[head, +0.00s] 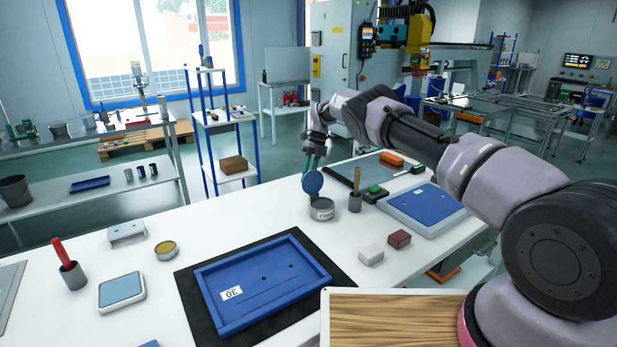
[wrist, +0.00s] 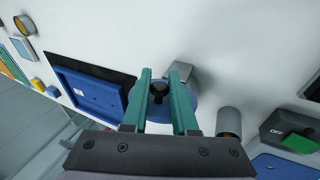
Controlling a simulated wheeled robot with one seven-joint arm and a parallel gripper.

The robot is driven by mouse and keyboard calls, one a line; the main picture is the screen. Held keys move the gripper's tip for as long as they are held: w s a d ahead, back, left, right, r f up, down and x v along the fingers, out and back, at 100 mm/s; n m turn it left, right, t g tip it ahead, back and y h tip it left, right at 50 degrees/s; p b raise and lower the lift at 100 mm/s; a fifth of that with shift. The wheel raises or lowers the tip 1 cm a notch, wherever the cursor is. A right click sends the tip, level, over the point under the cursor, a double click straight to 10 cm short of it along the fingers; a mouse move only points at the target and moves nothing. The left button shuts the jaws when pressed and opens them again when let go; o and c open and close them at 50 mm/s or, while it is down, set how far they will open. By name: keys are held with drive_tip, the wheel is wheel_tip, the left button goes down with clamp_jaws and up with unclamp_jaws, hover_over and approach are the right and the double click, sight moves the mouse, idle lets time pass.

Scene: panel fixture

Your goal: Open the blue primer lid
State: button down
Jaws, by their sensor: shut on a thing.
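The blue primer lid (head: 312,182) is a round disc standing steeply tilted just above a small grey tin (head: 322,210) on the white table. I cannot tell whether its lower edge touches the tin's rim. My gripper (head: 312,160), with green fingers, reaches down to the lid from behind. In the wrist view my gripper (wrist: 160,80) is shut on a dark knob (wrist: 160,89) of the lid (wrist: 185,103). The fingers and knob hide part of the lid, and the lid hides part of the tin (wrist: 180,72).
A grey cup (head: 355,203) with a brush stands just right of the tin. A dark switch box (head: 375,194) with a green button is beyond it. A blue tray (head: 210,285) on a black mat lies front left. White and brown blocks (head: 399,239) lie front right.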

drive_tip(key=shift+f, duration=0.1)
drive_tip(key=c, duration=0.7)
unclamp_jaws()
wheel_tip(320, 180, up, 10)
drive_tip(key=shift+r, duration=0.1)
